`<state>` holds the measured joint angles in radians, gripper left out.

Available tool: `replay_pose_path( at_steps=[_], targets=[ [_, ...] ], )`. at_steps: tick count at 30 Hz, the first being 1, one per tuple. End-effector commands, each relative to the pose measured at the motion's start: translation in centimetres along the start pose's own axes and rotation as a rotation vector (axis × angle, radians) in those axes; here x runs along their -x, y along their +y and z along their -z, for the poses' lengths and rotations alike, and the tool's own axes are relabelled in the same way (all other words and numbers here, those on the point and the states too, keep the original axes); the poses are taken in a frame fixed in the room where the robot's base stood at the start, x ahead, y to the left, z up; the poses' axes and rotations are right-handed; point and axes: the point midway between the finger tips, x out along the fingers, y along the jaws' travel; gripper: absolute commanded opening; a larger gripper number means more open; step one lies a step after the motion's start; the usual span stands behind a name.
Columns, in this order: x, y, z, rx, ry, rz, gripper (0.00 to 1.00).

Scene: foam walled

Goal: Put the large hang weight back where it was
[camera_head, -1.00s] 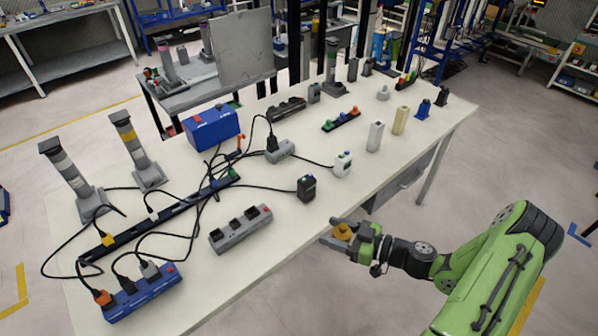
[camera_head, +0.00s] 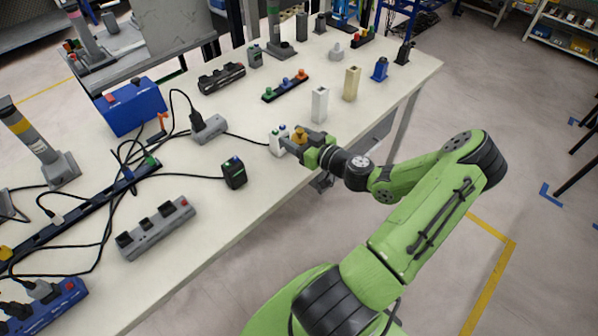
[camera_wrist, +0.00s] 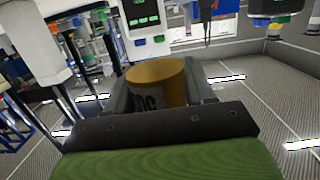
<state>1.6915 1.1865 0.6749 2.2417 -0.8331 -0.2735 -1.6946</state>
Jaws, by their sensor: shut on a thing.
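The hang weight is a brass-yellow cylinder (camera_head: 299,134) with dark markings that show in the wrist view (camera_wrist: 158,84). My gripper (camera_head: 297,140) is shut on it, one finger on each side in the wrist view (camera_wrist: 160,98). In the head view the gripper is at the front edge of the white table (camera_head: 250,190), beside a white device with coloured buttons (camera_head: 278,141), which it partly overlaps. I cannot tell whether they touch. A small grey knobbed weight-like piece (camera_head: 337,52) stands farther back on the table.
White (camera_head: 319,104) and beige (camera_head: 351,84) upright blocks stand behind the gripper. A black device (camera_head: 234,173), a grey power strip (camera_head: 157,229), a blue box (camera_head: 131,107) and loose cables crowd the left.

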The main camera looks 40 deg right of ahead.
Motion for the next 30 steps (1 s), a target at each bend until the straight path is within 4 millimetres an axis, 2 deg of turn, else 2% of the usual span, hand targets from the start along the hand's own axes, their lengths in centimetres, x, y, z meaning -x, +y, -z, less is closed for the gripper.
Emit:
replay_pose_path(
  at_steps=[4,13,16,26,27,30],
  targets=[
    [-0.5,0.0,-3.5,-0.008,0.003,-0.003,0.0],
    [-1.3,0.0,-8.6,-0.005,0.003,-0.001,0.0],
    [-1.4,0.0,-9.4,-0.002,0.004,-0.001,0.0],
    [-1.5,0.0,-9.7,0.0,0.003,0.001,0.0],
    [-1.5,0.0,-9.8,0.0,-0.001,0.0,0.57],
    [-1.4,0.0,-9.7,0.0,-0.001,0.0,0.72]
  ],
)
